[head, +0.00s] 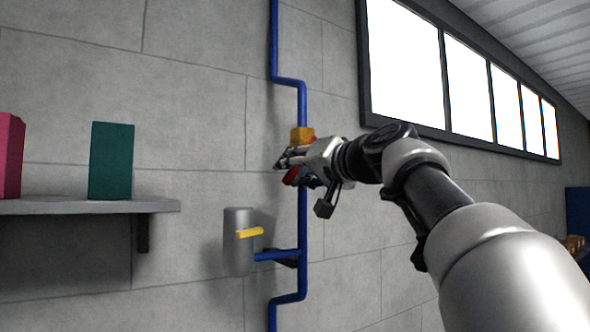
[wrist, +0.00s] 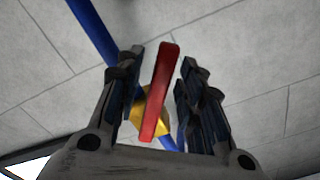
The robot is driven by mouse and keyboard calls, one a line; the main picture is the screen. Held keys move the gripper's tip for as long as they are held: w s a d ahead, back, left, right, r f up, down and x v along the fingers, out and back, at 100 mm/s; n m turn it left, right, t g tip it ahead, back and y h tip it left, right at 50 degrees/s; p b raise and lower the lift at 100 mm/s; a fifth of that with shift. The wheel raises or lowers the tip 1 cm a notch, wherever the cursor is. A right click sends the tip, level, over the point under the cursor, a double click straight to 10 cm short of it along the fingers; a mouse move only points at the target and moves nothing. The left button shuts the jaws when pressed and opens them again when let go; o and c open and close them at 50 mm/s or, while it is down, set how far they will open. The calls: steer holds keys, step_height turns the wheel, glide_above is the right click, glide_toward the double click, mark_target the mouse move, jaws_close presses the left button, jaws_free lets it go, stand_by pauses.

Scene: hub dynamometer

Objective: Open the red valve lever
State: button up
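The red valve lever (wrist: 160,92) stands between the two fingers of my gripper (wrist: 160,80) in the wrist view. Gaps show on both sides of it, so the fingers are open and appear not to touch it. Behind the lever is the yellow valve body (wrist: 152,110) on a blue pipe. In the head view, my gripper (head: 292,160) is at the pipe, just below the yellow valve body (head: 302,135). Only a small part of the red lever (head: 291,176) shows there, under the fingers; the rest is hidden by my gripper.
The blue pipe (head: 302,220) runs up the grey wall. Below, a branch leads to a grey cylinder (head: 238,255) with a yellow lever (head: 249,232). A shelf (head: 80,206) at left holds a green box (head: 111,160) and a pink box (head: 9,155). Windows (head: 468,85) are at upper right.

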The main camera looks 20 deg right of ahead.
steer(key=v, duration=1.2)
steer(key=shift+c, duration=0.5)
